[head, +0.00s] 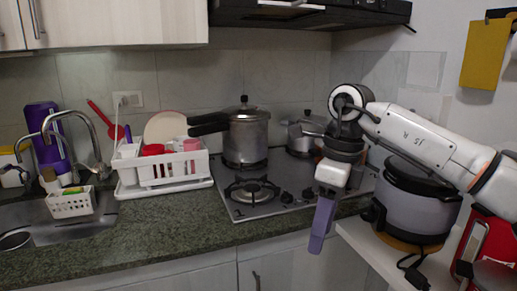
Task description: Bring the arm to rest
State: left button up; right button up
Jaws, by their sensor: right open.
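My right arm (423,136) comes in from the right edge, bends at the wrist and hangs down in front of the counter. My right gripper (321,238) points down with its purple fingers in front of the counter's front edge, right of the stove's front corner. It is open, and I see nothing between its fingers, though they overlap from this angle. My left gripper and left arm are not in view. I cannot make out any spice dispensers.
A gas stove (240,208) holds a pressure cooker (245,137) and a smaller pot partly behind my wrist. A rice cooker (413,207) stands close under my right forearm. A white dish rack (172,172) and a sink (75,232) are at left. The counter's front strip (165,235) is clear.

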jog(key=s+a+f+g+y, duration=0.2)
jog(key=s+a+f+y, duration=0.2)
jog(key=a, duration=0.5)
jog(key=s+a+f+g+y, duration=0.2)
jog(key=s+a+f+y, duration=0.2)
jog(key=a, duration=0.5)
jog(key=s+a+r+m+t+y, duration=0.2)
jog(key=a+r+m+t+y, duration=0.3)
jog(key=m+y, duration=0.55)
jog(key=w+d+f+m+t+h, duration=0.3)
jog(key=d+f+m+t+h, duration=0.35)
jog(key=m, duration=0.65)
jog(key=w+d+f+m+t+h, duration=0.2)
jog(key=d+f+m+t+h, duration=0.2)
jog(key=d+f+m+t, duration=0.7)
jog(key=s+d+f+m+g+h, duration=0.3)
jog(key=s+f+m, duration=0.3)
jog(key=s+f, duration=0.4)
jog(key=s+d+f+m+g+h, duration=0.3)
jog(key=s+d+f+m+g, duration=0.3)
jog(key=s+f, duration=0.4)
jog(key=shift+d+f+h, duration=0.3)
jog(key=shift+f+h, duration=0.1)
jog(key=shift+f, duration=0.1)
